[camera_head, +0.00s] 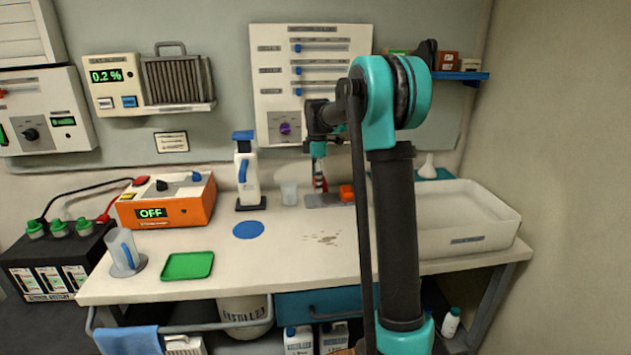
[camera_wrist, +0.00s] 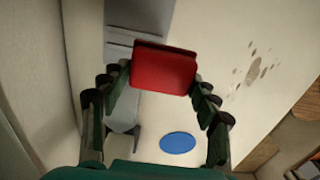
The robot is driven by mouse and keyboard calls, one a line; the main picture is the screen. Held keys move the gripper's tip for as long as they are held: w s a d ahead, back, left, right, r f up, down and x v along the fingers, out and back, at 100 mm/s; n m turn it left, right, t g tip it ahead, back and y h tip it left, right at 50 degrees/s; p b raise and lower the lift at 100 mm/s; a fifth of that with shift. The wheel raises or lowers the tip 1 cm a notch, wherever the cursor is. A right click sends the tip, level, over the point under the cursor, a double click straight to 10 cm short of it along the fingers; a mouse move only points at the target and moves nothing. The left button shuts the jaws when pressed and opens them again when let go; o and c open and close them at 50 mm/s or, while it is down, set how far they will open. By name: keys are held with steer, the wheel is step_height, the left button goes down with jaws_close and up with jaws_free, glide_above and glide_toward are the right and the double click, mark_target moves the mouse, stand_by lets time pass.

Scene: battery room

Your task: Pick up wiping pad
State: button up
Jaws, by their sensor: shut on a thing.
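A red pad (camera_wrist: 164,70), which looks like the wiping pad, sits between the fingers of my gripper (camera_wrist: 160,85) in the wrist view. The gripper is shut on it, with a finger at each side. In the head view my gripper (camera_head: 320,180) points down near the back of the bench, and a narrow bit of red shows between its fingers. It is over or just in front of a grey tray (camera_head: 318,201). An orange block (camera_head: 347,192) is at the right end of that tray. I cannot tell whether the pad touches the tray.
A clear cup (camera_head: 289,193) and a white pump bottle (camera_head: 247,175) stand left of my gripper. A blue disc (camera_head: 248,230) and brownish stains (camera_head: 322,239) are on the bench. A white basin (camera_head: 455,225) is at right. The front middle of the bench is mostly free.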

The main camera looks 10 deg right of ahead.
steer(key=s, duration=1.5)
steer(key=shift+s, duration=0.2)
steer(key=o, duration=0.8)
steer(key=shift+c, duration=0.2)
steer(key=c, duration=0.5)
